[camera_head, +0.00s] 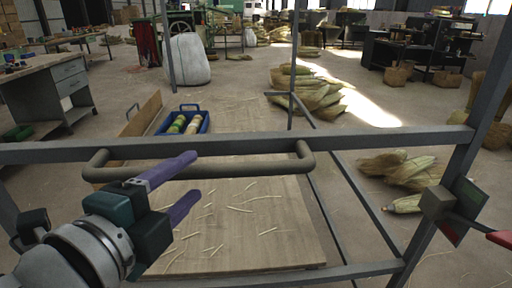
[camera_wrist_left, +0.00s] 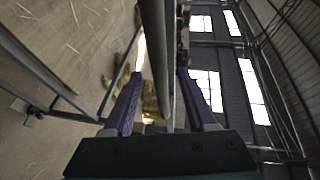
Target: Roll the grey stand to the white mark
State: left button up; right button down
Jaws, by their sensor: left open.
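The grey stand (camera_head: 240,145) is a metal frame close in front of me, with a wooden board (camera_head: 260,205) low inside it. A brown-grey handle (camera_head: 235,168) runs along its near top rail. My left gripper (camera_head: 191,172) is open at the left part of this handle, its purple fingers pointing right. In the left wrist view the fingers (camera_wrist_left: 160,76) lie on either side of a bar; I cannot tell whether they touch it. I cannot make out a white mark on the floor. My right gripper cannot be made out.
Straw bundles (camera_head: 312,92) lie beyond, and more (camera_head: 398,172) lie right of the stand. A workbench (camera_head: 50,88) stands left, a white sack (camera_head: 187,60) behind. Floor between them is open.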

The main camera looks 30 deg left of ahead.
pick_arm(q)
jog(key=v, duration=0.5)
jog(key=shift+s+r, duration=0.1)
jog(key=shift+s, duration=0.25)
jog(key=s+d+r+n+g+h+p, duration=0.35)
jog(key=s+r+n+g+p, duration=0.35)
jog(key=s+n+g+p, duration=0.5)
notch_tip(320, 180, up, 37)
jog(key=w+n+p, duration=0.1)
jog(key=p, duration=3.8)
jog(key=shift+d+y+p, duration=0.15)
jog(key=shift+y+p, duration=0.2)
jog(key=shift+p, duration=0.05)
